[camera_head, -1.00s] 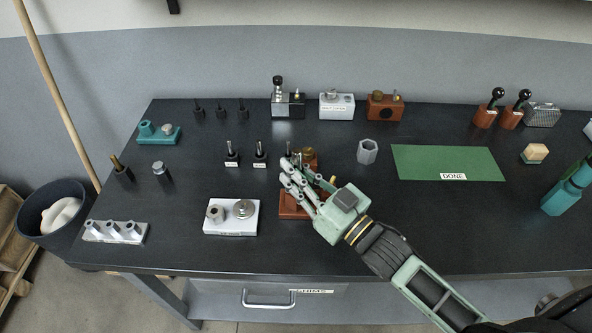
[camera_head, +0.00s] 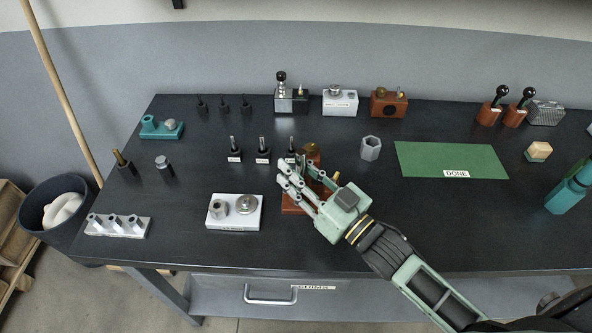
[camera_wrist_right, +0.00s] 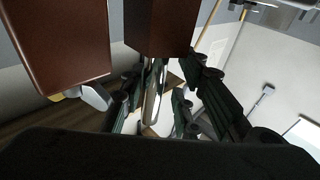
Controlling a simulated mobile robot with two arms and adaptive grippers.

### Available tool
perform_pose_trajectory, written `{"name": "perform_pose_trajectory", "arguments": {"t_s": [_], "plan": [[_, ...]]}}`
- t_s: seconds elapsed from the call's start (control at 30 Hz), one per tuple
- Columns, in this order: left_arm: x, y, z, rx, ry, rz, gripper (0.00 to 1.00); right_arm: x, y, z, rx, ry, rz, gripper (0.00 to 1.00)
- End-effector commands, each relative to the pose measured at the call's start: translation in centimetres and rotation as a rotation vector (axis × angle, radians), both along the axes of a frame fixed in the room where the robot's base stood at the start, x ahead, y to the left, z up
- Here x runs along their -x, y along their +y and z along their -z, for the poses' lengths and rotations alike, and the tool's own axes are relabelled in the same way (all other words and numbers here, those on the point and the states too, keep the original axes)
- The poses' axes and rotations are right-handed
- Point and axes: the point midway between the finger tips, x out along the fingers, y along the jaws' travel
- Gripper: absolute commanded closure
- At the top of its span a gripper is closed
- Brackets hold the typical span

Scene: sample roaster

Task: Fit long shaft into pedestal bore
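My right gripper (camera_head: 284,178) reaches in from the lower right and hangs over a red-brown block with brass parts (camera_head: 292,209), covering much of it; whether it touches the block is unclear. In the right wrist view its dark green fingers (camera_wrist_right: 155,100) lie on both sides of a thin silvery rod, possibly the shaft; whether they clamp it is unclear. Two large red-brown blocks (camera_wrist_right: 60,45) fill the top left there. Labelled black stands with upright pins (camera_head: 234,150) are behind the gripper. My left gripper is out of view.
A white plate with two metal parts (camera_head: 232,224) lies left of the gripper. A grey hex nut (camera_head: 370,148) and the green DONE mat (camera_head: 450,160) are to the right. Several fixtures line the back edge. The table front right is clear.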

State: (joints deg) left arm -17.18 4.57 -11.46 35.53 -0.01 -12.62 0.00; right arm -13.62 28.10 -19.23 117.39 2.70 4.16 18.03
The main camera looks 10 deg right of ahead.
Motion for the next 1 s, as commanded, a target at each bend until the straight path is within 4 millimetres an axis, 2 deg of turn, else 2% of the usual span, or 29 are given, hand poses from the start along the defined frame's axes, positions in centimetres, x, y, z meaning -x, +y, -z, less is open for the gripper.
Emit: {"name": "perform_pose_trajectory", "arguments": {"t_s": [0.17, 0.27, 0.6, 0.67, 0.73, 1.0], "plan": [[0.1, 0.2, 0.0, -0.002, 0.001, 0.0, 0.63, -0.3, -0.5, 0.1, 0.009, 0.003, 0.01, 0.62], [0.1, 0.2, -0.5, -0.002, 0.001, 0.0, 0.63, -0.3, -0.5, -0.5, 0.01, 0.002, 0.01, 0.62], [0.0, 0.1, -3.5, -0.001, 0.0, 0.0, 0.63, -0.2, -0.3, -5.1, 0.006, -0.001, 0.006, 0.62], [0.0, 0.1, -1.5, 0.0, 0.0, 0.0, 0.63, -0.1, -0.3, -3.8, 0.006, -0.002, 0.005, 0.62], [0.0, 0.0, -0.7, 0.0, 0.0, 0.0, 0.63, -0.1, -0.3, -3.8, 0.008, -0.002, -0.005, 0.62], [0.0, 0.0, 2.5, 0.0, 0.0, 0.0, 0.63, -0.1, -0.2, -0.7, 0.003, 0.002, -0.005, 0.62]]}}
